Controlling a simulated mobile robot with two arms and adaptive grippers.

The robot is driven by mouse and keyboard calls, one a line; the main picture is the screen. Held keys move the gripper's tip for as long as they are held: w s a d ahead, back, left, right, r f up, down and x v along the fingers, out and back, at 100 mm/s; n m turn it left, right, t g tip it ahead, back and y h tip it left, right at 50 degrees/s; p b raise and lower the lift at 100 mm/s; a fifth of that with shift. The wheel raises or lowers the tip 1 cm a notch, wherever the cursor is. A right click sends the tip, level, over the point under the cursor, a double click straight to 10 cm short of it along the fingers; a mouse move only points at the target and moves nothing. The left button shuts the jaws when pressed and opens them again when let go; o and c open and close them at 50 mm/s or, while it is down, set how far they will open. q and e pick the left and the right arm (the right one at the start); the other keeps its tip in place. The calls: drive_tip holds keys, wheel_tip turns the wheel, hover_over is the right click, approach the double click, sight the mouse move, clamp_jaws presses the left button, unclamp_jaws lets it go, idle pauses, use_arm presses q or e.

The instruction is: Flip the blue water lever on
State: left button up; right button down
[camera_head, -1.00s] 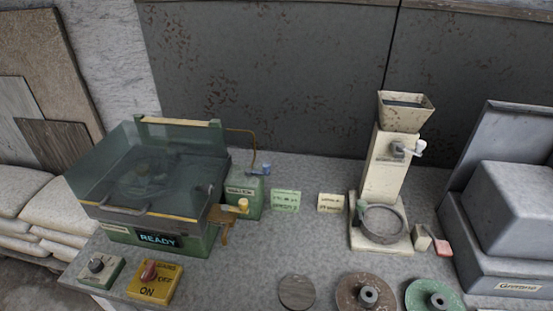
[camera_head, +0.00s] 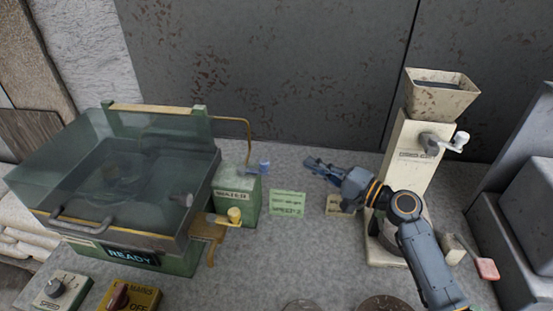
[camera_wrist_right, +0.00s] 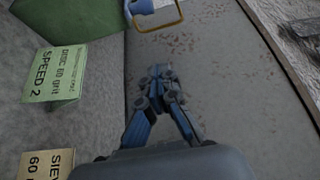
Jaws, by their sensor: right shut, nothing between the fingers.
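The blue water lever (camera_head: 264,167) sticks out from the upper right of a small green box (camera_head: 238,197) beside the glass-hooded machine. In the right wrist view, a blue piece that looks like the lever (camera_wrist_right: 140,8) shows at the top edge, partly cut off. My right gripper (camera_head: 313,164) is shut and empty, to the right of the lever and apart from it, pointing left toward it. Its closed fingers (camera_wrist_right: 158,74) also show in the right wrist view. My left gripper is not in view.
A green card (camera_head: 287,203) stands between the green box and my right arm. The cream hopper machine (camera_head: 407,165) stands behind my arm. The bench between lever and gripper is clear.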

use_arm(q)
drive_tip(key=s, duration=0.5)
use_arm(e)
drive_tip(key=p+x, duration=0.3)
drive_tip(key=x, duration=0.7)
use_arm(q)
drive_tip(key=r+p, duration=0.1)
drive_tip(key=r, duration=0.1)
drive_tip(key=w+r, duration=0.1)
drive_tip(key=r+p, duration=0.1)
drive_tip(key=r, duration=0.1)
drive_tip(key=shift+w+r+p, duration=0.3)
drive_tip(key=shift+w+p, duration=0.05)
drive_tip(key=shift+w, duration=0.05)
use_arm(e)
drive_tip(key=s, duration=0.1)
drive_tip(key=s+a, duration=0.1)
drive_tip(key=s, duration=0.2)
drive_tip(key=shift+a+f, duration=0.1)
drive_tip(key=shift+a, duration=0.15)
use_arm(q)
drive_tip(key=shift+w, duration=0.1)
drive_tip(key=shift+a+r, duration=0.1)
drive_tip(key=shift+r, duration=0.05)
use_arm(e)
drive_tip(key=shift+s, duration=0.15)
